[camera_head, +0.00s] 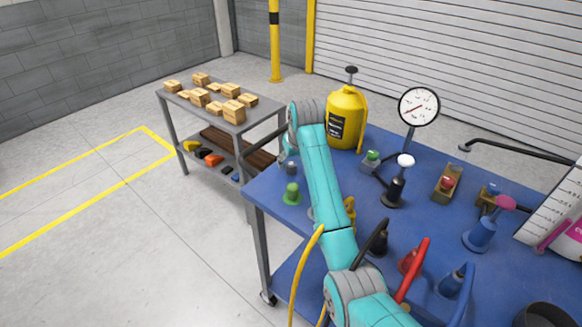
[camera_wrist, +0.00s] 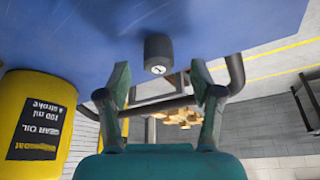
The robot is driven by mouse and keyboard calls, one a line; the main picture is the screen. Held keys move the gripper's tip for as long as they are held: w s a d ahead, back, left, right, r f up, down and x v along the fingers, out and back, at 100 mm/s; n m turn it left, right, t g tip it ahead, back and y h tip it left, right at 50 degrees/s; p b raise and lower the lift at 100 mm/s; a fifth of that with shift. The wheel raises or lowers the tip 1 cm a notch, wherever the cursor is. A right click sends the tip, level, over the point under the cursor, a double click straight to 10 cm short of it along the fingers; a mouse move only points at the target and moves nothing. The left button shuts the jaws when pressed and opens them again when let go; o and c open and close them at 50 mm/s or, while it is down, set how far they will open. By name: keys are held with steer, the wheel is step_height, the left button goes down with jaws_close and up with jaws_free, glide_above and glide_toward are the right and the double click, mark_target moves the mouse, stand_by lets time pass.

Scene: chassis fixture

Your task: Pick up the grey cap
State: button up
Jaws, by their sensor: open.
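The grey cap (camera_wrist: 159,50) is a short dark cylinder with a pale round mark on its end. It stands on the blue table (camera_wrist: 70,35), which appears upside down in the wrist view. My gripper (camera_wrist: 161,80) is open, with one finger on each side of the line to the cap. The cap lies just beyond the fingertips, between them in the picture, and nothing is held. In the head view a small grey piece (camera_head: 291,168) near the table's left edge looks like the cap; my arm hides most of the gripper there.
A yellow bottle (camera_head: 346,117) stands close by on the table and also shows in the wrist view (camera_wrist: 38,120). A dark handle bar (camera_wrist: 236,72) runs along the table edge. A green-topped piece (camera_head: 292,193) stands near the cap. A cart with boxes (camera_head: 232,111) is beyond.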

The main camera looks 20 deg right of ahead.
mark_target(292, 164)
steer(key=shift+x, duration=1.95)
steer(key=shift+w+r, duration=0.1)
steer(key=c, duration=0.9)
steer(key=shift+o, duration=0.2)
step_height(292, 164, up, 10)
